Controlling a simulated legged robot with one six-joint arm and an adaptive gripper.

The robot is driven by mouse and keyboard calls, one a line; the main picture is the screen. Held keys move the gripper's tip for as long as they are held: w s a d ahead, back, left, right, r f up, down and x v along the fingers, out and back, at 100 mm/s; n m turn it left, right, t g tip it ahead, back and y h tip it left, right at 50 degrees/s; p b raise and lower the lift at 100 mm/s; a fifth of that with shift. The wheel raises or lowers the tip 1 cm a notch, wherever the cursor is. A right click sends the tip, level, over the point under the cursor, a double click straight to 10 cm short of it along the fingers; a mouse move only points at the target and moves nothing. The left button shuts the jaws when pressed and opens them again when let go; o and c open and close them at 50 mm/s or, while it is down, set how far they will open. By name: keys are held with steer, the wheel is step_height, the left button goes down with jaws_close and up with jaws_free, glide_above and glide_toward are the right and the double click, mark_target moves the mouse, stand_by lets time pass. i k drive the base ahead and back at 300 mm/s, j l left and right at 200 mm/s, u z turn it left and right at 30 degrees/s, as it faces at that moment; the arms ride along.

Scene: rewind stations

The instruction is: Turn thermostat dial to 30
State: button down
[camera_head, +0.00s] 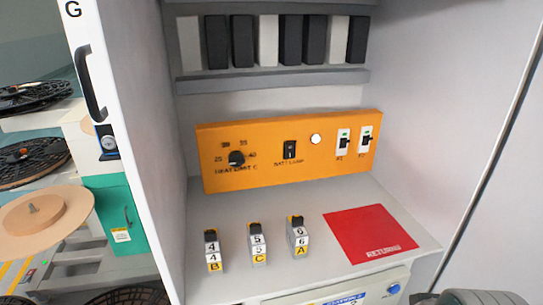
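The thermostat dial (236,158) is a small black knob on the left part of an orange panel (270,173) at the back of an open cabinet. The label under it appears to read HEAT LIMIT C. Number marks sit around it; 30 appears at its upper left, 35 at its upper right and 40 at its right. The leftmost mark looks like 25. The knob's pointer is too small to read surely. A grey rounded part at the lower right edge seems to be my arm. No gripper fingers show, and nothing touches the dial.
The panel also holds a black rocker switch (290,150), a white round button or lamp (316,139) and two toggle switches (343,142). Three labelled blocks (258,245) and a red RETURNS mat (372,236) lie on the shelf below. A cabinet door (125,130) stands at left.

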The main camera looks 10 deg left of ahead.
mark_target(236, 158)
steer(key=j+u, duration=0.25)
steer(key=u, duration=0.15)
steer(key=j+u, duration=0.35)
steer(key=i+l, duration=0.05)
steer(key=l, duration=0.05)
